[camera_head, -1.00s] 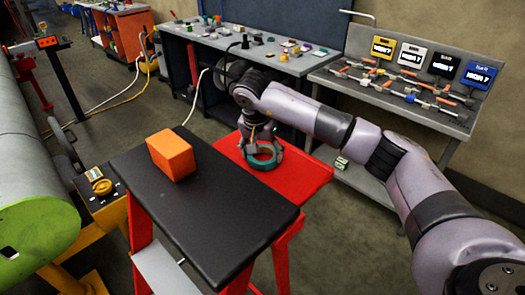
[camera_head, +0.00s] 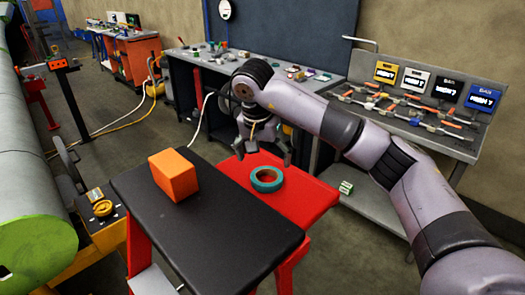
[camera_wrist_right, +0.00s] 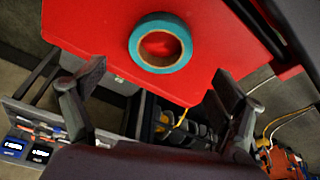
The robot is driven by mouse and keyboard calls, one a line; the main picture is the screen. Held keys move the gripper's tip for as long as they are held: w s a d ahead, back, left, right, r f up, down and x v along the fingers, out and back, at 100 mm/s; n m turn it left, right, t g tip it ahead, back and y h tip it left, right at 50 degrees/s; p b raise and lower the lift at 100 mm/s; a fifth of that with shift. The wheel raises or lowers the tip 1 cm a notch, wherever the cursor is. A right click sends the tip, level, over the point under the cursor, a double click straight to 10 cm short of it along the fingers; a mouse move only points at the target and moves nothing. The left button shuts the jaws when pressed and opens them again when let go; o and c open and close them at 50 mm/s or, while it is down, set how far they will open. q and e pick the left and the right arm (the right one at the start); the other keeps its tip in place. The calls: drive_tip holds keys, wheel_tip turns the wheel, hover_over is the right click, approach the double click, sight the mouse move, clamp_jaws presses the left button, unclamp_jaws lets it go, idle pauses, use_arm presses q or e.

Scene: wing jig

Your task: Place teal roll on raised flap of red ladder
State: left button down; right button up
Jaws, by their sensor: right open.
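The teal roll (camera_head: 267,179) lies flat on the raised red flap (camera_head: 300,195) of the red ladder. In the right wrist view the teal roll (camera_wrist_right: 160,43) rests on the bare red surface (camera_wrist_right: 90,30), with red showing through its hole. My right gripper (camera_head: 266,158) is just above and behind the roll, apart from it. In the right wrist view its fingers (camera_wrist_right: 160,95) are spread wide with nothing between them. My left gripper is not in view.
An orange block (camera_head: 173,176) sits on the ladder's black top (camera_head: 205,220), left of the flap. A grey workbench (camera_head: 400,125) with tools and signs stands behind at right. A yellow-framed stand (camera_head: 105,215) is close on the left.

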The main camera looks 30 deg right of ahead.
drive_tip(key=v, duration=0.5)
drive_tip(key=shift+r, duration=0.15)
